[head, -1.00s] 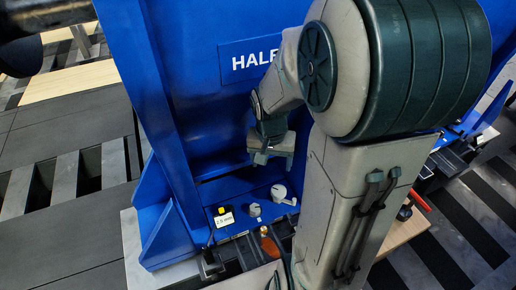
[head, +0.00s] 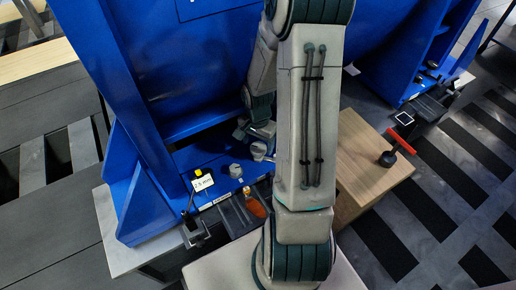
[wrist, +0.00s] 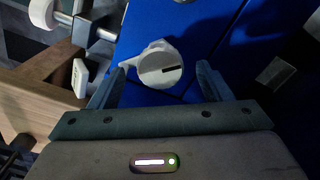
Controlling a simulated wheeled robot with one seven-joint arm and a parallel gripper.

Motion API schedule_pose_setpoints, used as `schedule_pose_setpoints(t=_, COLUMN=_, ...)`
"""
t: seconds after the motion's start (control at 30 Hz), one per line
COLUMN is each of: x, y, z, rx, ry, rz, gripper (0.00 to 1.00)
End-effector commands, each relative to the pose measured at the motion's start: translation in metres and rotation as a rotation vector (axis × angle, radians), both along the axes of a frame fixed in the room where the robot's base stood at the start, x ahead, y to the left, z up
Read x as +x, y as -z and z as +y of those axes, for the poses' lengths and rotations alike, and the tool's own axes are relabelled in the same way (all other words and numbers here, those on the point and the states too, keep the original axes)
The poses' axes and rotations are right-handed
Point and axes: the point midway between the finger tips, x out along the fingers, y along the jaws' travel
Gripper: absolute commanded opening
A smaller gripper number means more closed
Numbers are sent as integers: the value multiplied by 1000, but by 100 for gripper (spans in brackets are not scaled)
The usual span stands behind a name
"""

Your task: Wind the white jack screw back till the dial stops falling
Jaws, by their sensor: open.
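My gripper (wrist: 160,82) is open and empty. In the wrist view its two fingers stand on either side of a white round knob (wrist: 153,72) with a dark slot and a side lever; I cannot tell if they touch it. In the head view my gripper (head: 258,131) is partly hidden by my arm, just above the white knob (head: 259,151). A white cylinder (wrist: 41,13) on a metal rod shows at the wrist view's upper left. I cannot tell which white part is the jack screw. The readout (head: 202,183) shows what looks like 2.5 mm.
A grey knob (head: 236,171) stands beside the white knob on the blue base. An orange-handled tool (head: 256,207) lies in front. The blue housing (head: 190,70) rises behind.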

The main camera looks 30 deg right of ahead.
Motion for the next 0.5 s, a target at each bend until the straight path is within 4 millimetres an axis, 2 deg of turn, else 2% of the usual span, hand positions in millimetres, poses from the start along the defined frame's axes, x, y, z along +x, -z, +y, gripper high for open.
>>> schedule_pose_setpoints(t=0.03, x=0, y=10, z=0, rx=1, ry=-1, rz=1, gripper=72)
schedule_pose_setpoints(t=0.13, x=0, y=18, z=0, rx=1, ry=-1, rz=1, gripper=72)
schedule_pose_setpoints(t=0.47, x=0, y=20, z=0, rx=0, ry=-1, rz=0, gripper=72)
schedule_pose_setpoints(t=0.5, x=0, y=20, z=0, rx=0, ry=-1, rz=0, gripper=66)
